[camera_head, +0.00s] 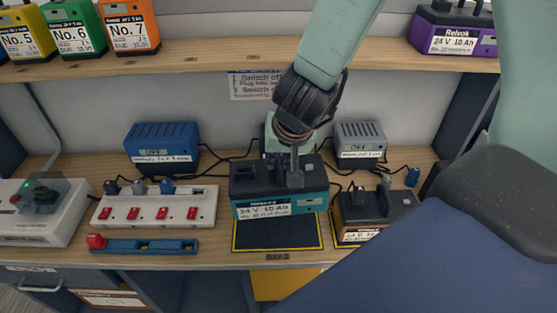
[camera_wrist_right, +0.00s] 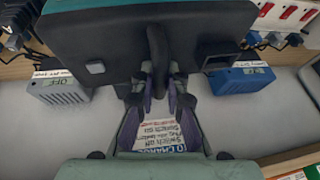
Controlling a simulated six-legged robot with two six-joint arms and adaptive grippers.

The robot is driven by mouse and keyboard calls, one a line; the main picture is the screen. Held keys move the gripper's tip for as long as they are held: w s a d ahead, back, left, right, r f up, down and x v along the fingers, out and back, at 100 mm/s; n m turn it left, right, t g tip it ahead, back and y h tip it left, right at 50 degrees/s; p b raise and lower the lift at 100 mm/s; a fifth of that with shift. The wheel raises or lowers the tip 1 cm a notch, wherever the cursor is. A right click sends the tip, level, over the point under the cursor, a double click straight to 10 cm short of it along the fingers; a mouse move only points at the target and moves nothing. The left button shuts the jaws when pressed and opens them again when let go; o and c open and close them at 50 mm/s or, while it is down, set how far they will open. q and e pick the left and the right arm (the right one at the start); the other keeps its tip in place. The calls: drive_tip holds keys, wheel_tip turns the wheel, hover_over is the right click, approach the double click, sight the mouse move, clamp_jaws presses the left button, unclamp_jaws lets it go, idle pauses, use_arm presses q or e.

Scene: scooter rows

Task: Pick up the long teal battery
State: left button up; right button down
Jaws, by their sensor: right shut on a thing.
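The long teal battery (camera_head: 315,203) has a black top, a teal lower band and a white 24 V 10 Ah label. My right gripper (camera_head: 294,178) comes down from above and is shut on its handle. The battery looks raised above a yellow-edged black mat (camera_head: 277,237). In the right wrist view the battery (camera_wrist_right: 90,50) fills the top, with the fingers of my right gripper (camera_wrist_right: 158,85) around the black handle. My left gripper is not in view.
An orange-labelled black battery (camera_head: 355,212) stands close on the right. A white switch strip (camera_head: 155,212) and a blue strip (camera_head: 145,247) lie left. A blue charger (camera_head: 162,145) and a grey charger (camera_head: 360,140) stand behind, with loose cables. A shelf (camera_head: 220,53) runs above.

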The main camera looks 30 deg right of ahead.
wheel_tip(320, 180, up, 15)
drive_tip(key=p, duration=0.9)
drive_tip(key=shift+f+p, duration=0.15)
drive_tip(key=shift+p, duration=0.15)
